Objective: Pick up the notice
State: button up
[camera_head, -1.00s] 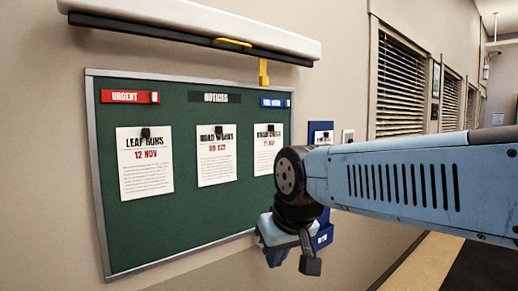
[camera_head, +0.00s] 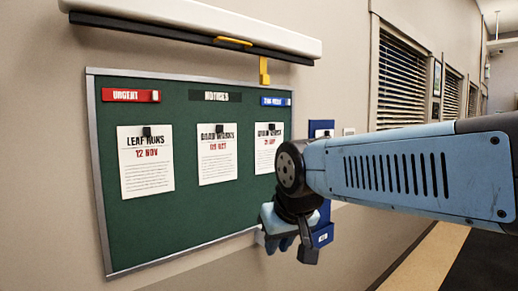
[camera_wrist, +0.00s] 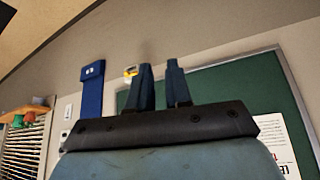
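Three white paper notices hang on a green notice board (camera_head: 180,235), each under a dark clip or magnet. The left notice, "LEAF RUNS 12 NOV" (camera_head: 146,172), hangs below a red URGENT label; the middle notice (camera_head: 217,165) has a red date. The right notice (camera_head: 265,155) hangs nearest my arm. My gripper (camera_head: 296,252) is below and right of the right notice, apart from the papers. In the wrist view, my gripper (camera_wrist: 161,72) has its two fingers apart with nothing between them. Part of one notice (camera_wrist: 274,140) shows at the right of that view.
A blue wall holder (camera_head: 323,236) is close behind my gripper; a blue piece also shows in the wrist view (camera_wrist: 91,92). A white lamp or rail (camera_head: 200,25) juts out above the board. Windows with blinds (camera_head: 400,85) are farther right.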

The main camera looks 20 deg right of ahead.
aim_at(274, 124)
jog(key=o, duration=0.5)
jog(key=w+d+r+m+t+h, duration=0.1)
jog(key=w+d+r, duration=0.2)
jog(key=w, duration=0.1)
jog(key=w+d+r+t+h, duration=0.1)
jog(key=w+d+r+t, duration=0.1)
jog(key=w+d+r, duration=0.1)
jog(key=w+d+r+m+t+h, duration=0.1)
jog(key=w+d+r, duration=0.2)
jog(key=w, duration=0.2)
jog(key=shift+w+d+r+m+t, duration=0.15)
jog(key=shift+d+m+t, duration=0.15)
jog(key=shift+d, duration=0.1)
jog(key=w+d+r+n+t+y, duration=0.7)
jog(key=w+d+r, duration=0.65)
jog(key=w, duration=0.35)
jog(key=shift+m+y, duration=0.5)
jog(key=x, duration=0.4)
jog(key=d+f+x, duration=0.1)
jog(key=x, duration=0.8)
jog(key=shift+w+d+f, duration=0.2)
jog(key=shift+f, duration=0.05)
